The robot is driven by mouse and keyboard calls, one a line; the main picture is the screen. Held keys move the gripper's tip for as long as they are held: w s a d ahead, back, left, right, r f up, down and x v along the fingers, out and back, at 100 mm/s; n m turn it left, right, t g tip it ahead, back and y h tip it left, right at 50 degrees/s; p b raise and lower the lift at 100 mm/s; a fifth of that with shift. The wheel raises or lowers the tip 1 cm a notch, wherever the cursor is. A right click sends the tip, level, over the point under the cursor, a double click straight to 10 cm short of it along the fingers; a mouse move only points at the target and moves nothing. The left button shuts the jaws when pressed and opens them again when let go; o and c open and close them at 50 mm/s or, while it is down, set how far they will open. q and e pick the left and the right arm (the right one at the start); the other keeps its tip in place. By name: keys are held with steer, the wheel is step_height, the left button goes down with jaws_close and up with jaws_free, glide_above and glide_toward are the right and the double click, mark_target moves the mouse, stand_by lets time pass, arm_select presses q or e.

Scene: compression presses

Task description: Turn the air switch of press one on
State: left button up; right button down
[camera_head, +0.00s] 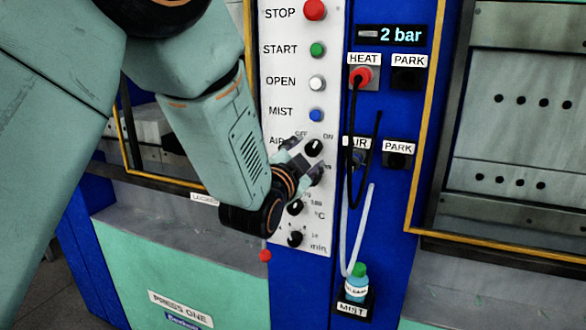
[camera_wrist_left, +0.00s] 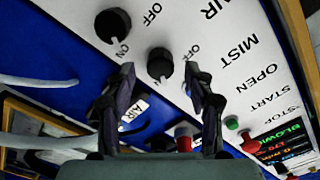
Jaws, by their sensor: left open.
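The air switch is a black round knob (camera_head: 314,147) on the white control panel (camera_head: 283,85), in the row labelled AIR, with OFF and ON printed above it. In the left wrist view the knob (camera_wrist_left: 159,63) shows between my two fingertips, and its white mark appears to point to the ON side. My left gripper (camera_head: 303,158) is open in front of the panel, its fingers (camera_wrist_left: 158,78) on either side of the knob. I cannot tell whether they touch it. My right gripper is in neither view.
A second OFF/ON knob (camera_wrist_left: 113,25) is beside the first. Red STOP (camera_head: 314,9), green START (camera_head: 317,49), white OPEN (camera_head: 317,83) and blue MIST (camera_head: 316,115) buttons sit above. A black cable (camera_head: 352,130) and white hose (camera_head: 360,230) hang to the right. The PRESS ONE label (camera_head: 180,308) is below.

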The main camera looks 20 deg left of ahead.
arm_select(q)
steer(key=s, duration=0.9)
steer(key=shift+s+a, duration=0.15)
steer(key=shift+s, duration=0.1)
steer(key=shift+r, duration=0.1)
